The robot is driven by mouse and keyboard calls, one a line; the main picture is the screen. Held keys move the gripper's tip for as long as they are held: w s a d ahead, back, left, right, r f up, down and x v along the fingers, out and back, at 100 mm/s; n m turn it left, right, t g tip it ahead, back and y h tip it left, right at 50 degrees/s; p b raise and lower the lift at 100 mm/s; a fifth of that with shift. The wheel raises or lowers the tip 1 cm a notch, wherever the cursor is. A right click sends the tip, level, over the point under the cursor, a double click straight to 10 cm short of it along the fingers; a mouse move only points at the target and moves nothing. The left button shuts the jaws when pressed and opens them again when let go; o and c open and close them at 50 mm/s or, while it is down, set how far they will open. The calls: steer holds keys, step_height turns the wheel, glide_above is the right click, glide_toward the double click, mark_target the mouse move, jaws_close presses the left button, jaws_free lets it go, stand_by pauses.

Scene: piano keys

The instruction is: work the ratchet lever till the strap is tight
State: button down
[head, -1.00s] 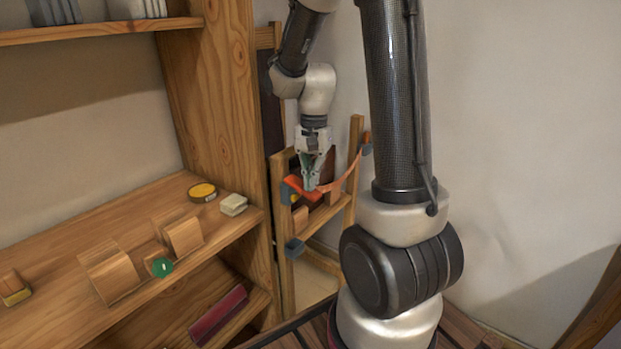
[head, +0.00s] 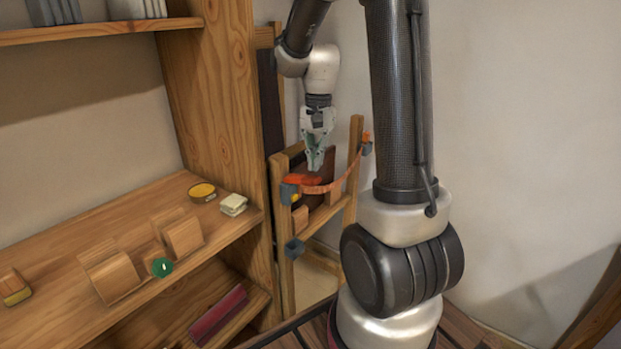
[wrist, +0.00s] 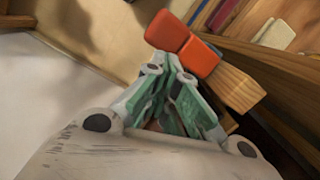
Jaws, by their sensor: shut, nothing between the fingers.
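The orange ratchet lever (head: 302,180) lies nearly flat at the top of the left post of a small wooden frame, beside the blue-grey ratchet body (head: 288,193). The orange strap (head: 335,185) runs from there to the right post and sags in a curve. My gripper (head: 315,168) is shut and empty, pointing down just above the lever. In the wrist view my gripper's fingertips (wrist: 176,66) are together beside the orange-red lever (wrist: 195,58). Whether they touch it I cannot tell.
The wooden frame (head: 355,160) stands in the corner between the wall and a shelf unit (head: 225,120). A blue-grey block (head: 294,249) sits lower on its left post. Wooden blocks, a yellow-topped tin (head: 202,191) and a green disc (head: 162,267) lie on the shelf.

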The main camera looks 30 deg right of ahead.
step_height(320, 180, up, 9)
steer(key=shift+w+d, duration=0.3)
steer(key=shift+d, duration=0.1)
stand_by(0.9)
steer(key=s+a+n+t, duration=0.1)
steer(key=s+a+n, duration=0.1)
steer(key=s, duration=0.4)
steer(key=s+a+r+n+t, duration=0.1)
steer(key=s+a+n+t, duration=0.1)
steer(key=s+n, duration=0.3)
steer(key=s+a+r+n+t+h, duration=0.1)
steer(key=s+a+n+t, duration=0.1)
steer(key=s, duration=0.5)
steer(key=shift+s+r+n, duration=0.25)
steer(key=shift+s+n, duration=0.1)
steer(key=shift+n, duration=0.35)
